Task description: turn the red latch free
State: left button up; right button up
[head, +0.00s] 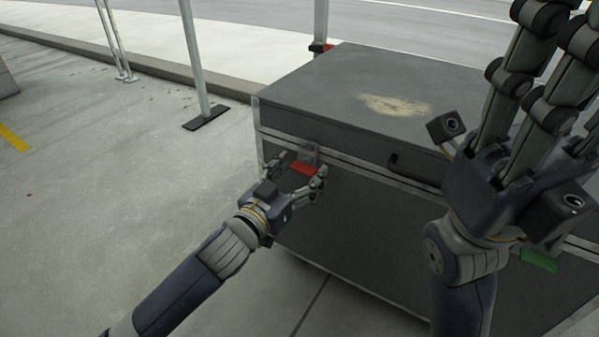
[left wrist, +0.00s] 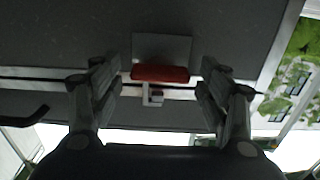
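The red latch (head: 304,168) is on the front of a large dark case (head: 350,135), just below its lid seam, near the left corner. My left gripper (head: 298,172) is at the latch with its fingers spread on either side of it. In the left wrist view the red latch (left wrist: 160,73) lies under a grey plate, between the open fingers (left wrist: 162,92), with a visible gap on both sides. My right gripper (head: 545,80) is raised at the right, large and close to the camera, with its fingers pointing up and partly cut off by the frame.
A green latch (head: 538,260) is on the case front at the right, partly behind my right arm. A black handle (head: 405,166) is on the front between the latches. Metal posts (head: 196,60) stand on the pavement at the left. The ground left of the case is clear.

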pick_arm(q)
jog(key=c, duration=0.8)
jog(key=shift+c, duration=0.2)
